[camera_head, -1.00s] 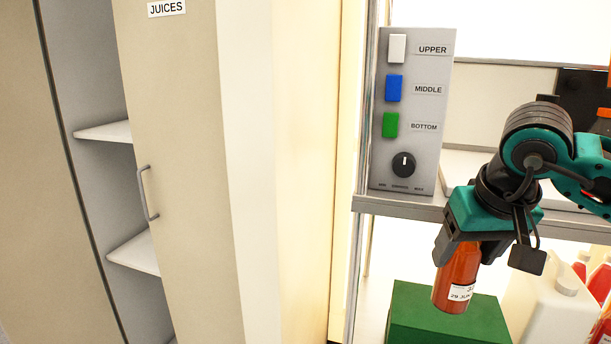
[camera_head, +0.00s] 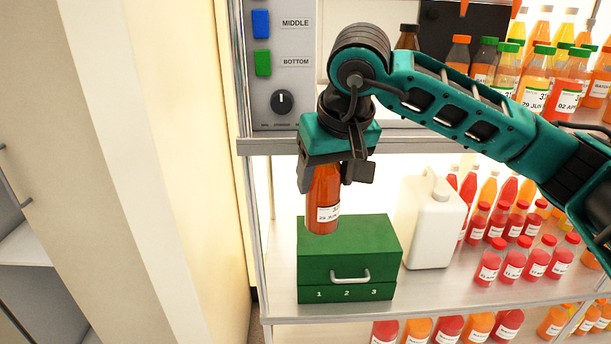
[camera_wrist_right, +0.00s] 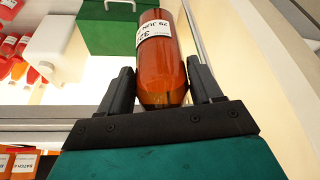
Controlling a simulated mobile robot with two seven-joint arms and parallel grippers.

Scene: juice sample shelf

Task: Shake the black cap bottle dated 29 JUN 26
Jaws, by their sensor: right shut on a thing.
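My right gripper (camera_head: 335,160) is shut on a bottle of orange-red juice (camera_head: 322,200). The bottle hangs upright below the gripper, in front of and above the green box on the shelf. Its white label reads "29 JUN"; the rest is partly cut off. The cap is hidden by the gripper, so I cannot tell its colour. In the right wrist view the bottle (camera_wrist_right: 163,65) sits between the two dark fingers, its label facing the camera. My left gripper is not in view.
A green box (camera_head: 349,246) with a handle and a white jug (camera_head: 431,222) stand on the middle shelf (camera_head: 440,292). Several juice bottles fill the right side and the shelves above and below. A control panel (camera_head: 283,70) stands at upper left, near a cabinet.

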